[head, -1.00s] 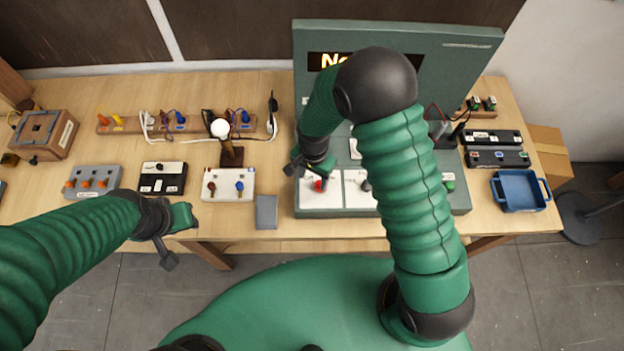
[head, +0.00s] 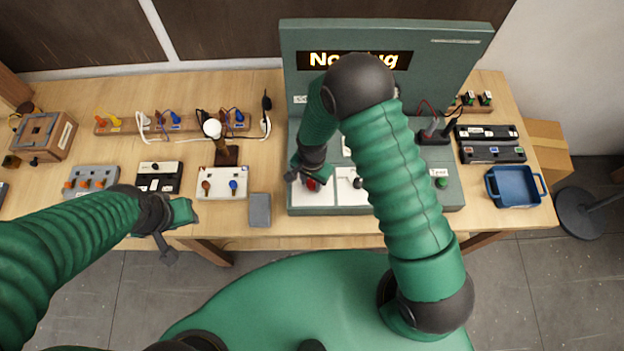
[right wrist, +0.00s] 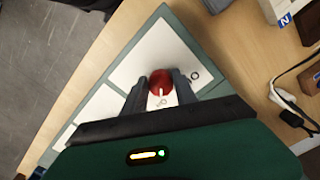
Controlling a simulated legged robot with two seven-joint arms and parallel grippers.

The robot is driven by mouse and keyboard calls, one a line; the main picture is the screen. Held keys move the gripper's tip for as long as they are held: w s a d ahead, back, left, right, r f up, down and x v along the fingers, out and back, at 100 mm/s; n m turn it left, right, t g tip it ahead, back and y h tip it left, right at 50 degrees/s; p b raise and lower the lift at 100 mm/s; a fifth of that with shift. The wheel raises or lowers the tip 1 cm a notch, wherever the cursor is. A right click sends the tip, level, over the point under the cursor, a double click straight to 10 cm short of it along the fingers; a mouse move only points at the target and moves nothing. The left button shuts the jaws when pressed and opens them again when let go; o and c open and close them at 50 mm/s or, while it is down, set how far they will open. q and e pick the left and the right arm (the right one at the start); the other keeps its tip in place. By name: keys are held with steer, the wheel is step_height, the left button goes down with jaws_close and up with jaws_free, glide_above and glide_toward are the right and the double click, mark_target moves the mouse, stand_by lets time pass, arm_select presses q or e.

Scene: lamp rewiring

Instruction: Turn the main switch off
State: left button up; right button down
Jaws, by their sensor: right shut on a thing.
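The main switch is a red round knob (right wrist: 161,84) with a white pointer line, on a white label plate of the green console (head: 462,200). In the right wrist view the knob sits between the two fingers of my right gripper (right wrist: 158,93), which are closed on its sides. In the head view my right gripper (head: 308,180) is at the console's front left, with the red knob (head: 312,185) partly hidden by it. My left gripper (head: 172,226) hangs in front of the table's front edge, away from the console; its finger opening is unclear.
The console display (head: 355,60) is partly covered by my right arm. A grey block (head: 260,210) lies left of the console. A white box with two knobs (head: 222,184) and a lamp (head: 213,130) stand further left. A blue tray (head: 514,187) is at the right.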

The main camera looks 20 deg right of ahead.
steer(key=shift+w+d, duration=0.35)
steer(key=shift+d, duration=0.2)
steer(key=shift+a, duration=0.4)
steer(key=shift+d+n, duration=0.25)
steer(key=shift+n, duration=0.05)
steer(key=n, duration=0.1)
steer(key=n+b, duration=0.1)
steer(key=shift+a+n, duration=0.2)
steer(key=shift+n, duration=0.1)
steer(key=n+b, duration=0.1)
steer(key=n, duration=0.1)
steer(key=shift+d+n, duration=0.1)
steer(key=shift+n, duration=0.2)
steer(key=n, duration=0.2)
steer(key=shift+n, duration=0.4)
steer(key=n+b, duration=0.1)
steer(key=n, duration=0.3)
steer(key=shift+n, duration=0.3)
arm_select(q)
steer(key=x, duration=0.3)
steer(key=shift+s+d+f, duration=0.15)
steer(key=shift+s+d, duration=0.05)
steer(key=shift+s, duration=0.05)
arm_select(e)
steer(key=n, duration=0.4)
steer(key=shift+n, duration=0.3)
